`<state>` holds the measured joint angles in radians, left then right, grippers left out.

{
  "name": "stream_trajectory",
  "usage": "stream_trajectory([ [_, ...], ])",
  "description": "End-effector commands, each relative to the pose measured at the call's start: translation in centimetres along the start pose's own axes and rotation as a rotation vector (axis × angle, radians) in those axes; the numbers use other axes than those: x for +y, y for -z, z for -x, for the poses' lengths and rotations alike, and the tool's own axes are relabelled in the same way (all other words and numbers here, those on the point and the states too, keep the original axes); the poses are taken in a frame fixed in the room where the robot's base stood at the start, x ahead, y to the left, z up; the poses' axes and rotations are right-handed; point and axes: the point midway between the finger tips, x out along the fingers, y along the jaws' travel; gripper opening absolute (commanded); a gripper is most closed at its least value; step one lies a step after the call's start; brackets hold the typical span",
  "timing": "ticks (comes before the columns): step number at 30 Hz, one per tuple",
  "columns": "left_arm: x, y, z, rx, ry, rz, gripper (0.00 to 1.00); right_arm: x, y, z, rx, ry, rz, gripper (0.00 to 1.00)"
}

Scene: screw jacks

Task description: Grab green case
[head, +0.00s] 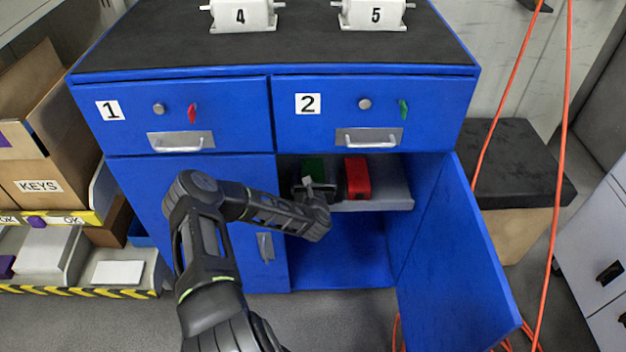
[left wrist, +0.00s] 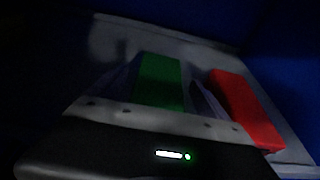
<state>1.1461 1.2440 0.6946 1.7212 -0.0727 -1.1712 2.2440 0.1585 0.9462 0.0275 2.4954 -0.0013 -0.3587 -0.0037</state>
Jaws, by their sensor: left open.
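The green case (head: 313,169) stands on a grey shelf (head: 385,200) inside the open right compartment of the blue cabinet. My left gripper (head: 309,185) reaches into the compartment in front of it and hides part of it. In the left wrist view the green case (left wrist: 160,82) shows between the two open fingers of my left gripper (left wrist: 158,85). That view is dark, so I cannot tell whether the fingers touch it. A red case (head: 357,178) stands just right of it; it also shows in the left wrist view (left wrist: 245,108). My right gripper is not in view.
The blue cabinet door (head: 470,250) hangs open on the right. Drawers 1 (head: 225,115) and 2 (head: 435,105) are shut above. Orange cables (head: 553,200) hang at the right. Boxes and shelving (head: 40,185) stand at the left.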

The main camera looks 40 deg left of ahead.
Motion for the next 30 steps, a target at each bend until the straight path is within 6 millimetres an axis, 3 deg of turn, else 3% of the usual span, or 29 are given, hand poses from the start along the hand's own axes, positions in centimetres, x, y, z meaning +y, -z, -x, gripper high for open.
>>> stream_trajectory([
  [10,0.01,-0.01,0.02,0.000,0.000,0.000,0.89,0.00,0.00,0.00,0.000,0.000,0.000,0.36],
  [30,0.02,-0.01,0.02,0.000,0.000,0.000,0.34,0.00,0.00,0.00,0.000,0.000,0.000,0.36],
])
